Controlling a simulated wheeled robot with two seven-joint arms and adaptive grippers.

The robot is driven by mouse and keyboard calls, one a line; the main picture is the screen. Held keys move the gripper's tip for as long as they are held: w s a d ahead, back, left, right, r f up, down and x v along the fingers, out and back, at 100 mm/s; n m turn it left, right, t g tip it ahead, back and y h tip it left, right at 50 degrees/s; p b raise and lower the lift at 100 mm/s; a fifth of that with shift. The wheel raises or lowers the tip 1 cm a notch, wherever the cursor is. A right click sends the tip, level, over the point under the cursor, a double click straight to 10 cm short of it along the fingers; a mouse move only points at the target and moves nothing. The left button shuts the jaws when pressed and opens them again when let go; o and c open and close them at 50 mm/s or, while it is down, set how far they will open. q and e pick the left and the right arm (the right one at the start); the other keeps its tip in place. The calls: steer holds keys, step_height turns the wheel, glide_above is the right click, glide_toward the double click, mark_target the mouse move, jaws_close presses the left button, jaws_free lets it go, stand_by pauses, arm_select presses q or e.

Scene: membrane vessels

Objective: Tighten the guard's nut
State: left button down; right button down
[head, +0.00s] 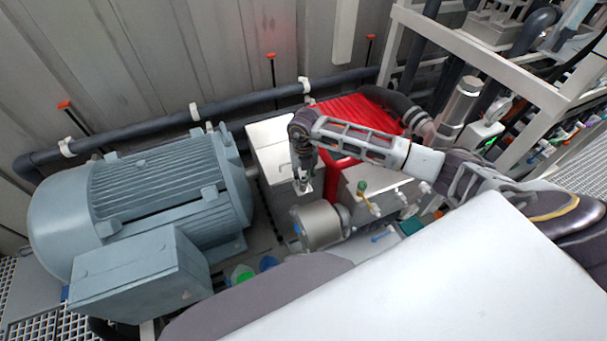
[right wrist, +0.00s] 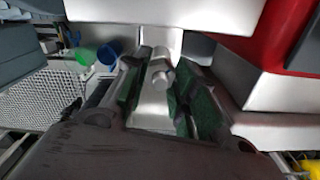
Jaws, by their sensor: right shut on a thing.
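The guard (head: 268,134) is a pale metal cover over the shaft between the grey-blue motor and the red pump. In the right wrist view its pale metal (right wrist: 215,14) fills the top. The guard's nut (right wrist: 160,75) is a small silver piece on a round stud, between the green-padded fingers in the right wrist view. My right gripper (head: 302,185) points down at the guard's near side and is shut on the nut; the fingers (right wrist: 158,98) flank it. In the head view the gripper hides the nut. My left gripper is not in view.
The motor (head: 150,190) stands left of the guard, and the red pump (head: 345,110) right. A silver cylinder (head: 319,225) lies just below my gripper. Small valves (head: 368,198) sit to the right. Green (head: 242,273) and blue (head: 268,263) round items lie nearer. A dark pipe (head: 240,108) runs behind.

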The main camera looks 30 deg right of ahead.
mark_target(304, 178)
steer(key=m+p, duration=0.1)
steer(key=m, duration=0.3)
steer(key=shift+m+p, duration=0.85)
steer(key=shift+m, duration=1.25)
steer(key=c, duration=1.6)
jaws_free()
steer(key=shift+m, duration=0.3)
steer(key=o, duration=1.4)
steer(key=shift+r, duration=0.1)
steer(key=shift+r+p, duration=1.8)
steer(key=shift+r, duration=0.65)
steer(key=shift+f, duration=0.1)
